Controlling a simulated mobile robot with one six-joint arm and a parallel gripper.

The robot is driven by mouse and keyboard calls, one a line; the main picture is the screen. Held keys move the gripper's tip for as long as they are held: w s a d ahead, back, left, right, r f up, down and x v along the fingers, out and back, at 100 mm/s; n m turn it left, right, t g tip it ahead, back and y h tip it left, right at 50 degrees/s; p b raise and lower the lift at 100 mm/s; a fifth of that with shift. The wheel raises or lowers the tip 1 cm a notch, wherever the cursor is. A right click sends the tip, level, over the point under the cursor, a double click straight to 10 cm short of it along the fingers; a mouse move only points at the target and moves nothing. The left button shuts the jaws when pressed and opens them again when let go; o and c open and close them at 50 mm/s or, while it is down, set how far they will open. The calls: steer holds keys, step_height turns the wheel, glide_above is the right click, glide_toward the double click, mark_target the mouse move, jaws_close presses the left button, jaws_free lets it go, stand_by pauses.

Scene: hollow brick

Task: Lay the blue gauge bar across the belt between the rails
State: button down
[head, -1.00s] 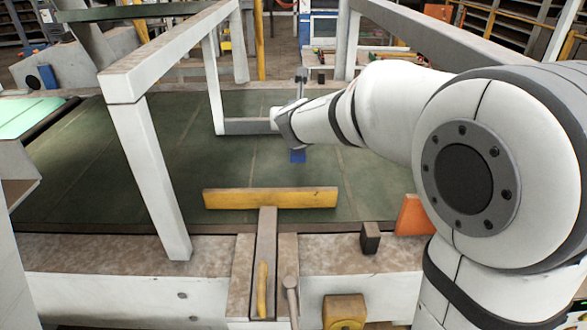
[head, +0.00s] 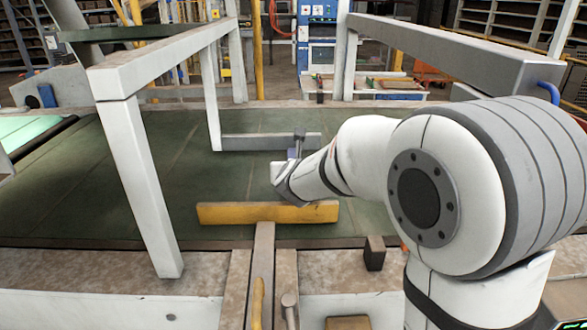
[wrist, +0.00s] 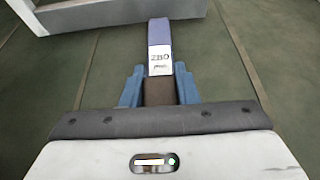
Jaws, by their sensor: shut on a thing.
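A white frame with a front post (head: 150,190) stands left of my arm. A small dark block (head: 374,253) stands on the front ledge, right of the yellow rail. The belt is clear left of the post. A grey beam (head: 450,55) runs along the back right.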

steer(key=shift+f, duration=0.15)
steer(key=c, duration=1.1)
jaws_free()
steer(key=shift+s+r, duration=0.15)
steer(key=shift+r, duration=0.15)
steer(key=p+v, duration=0.1)
steer(key=v, duration=0.9)
steer(key=shift+s+r, duration=0.3)
steer(key=shift+s, duration=0.45)
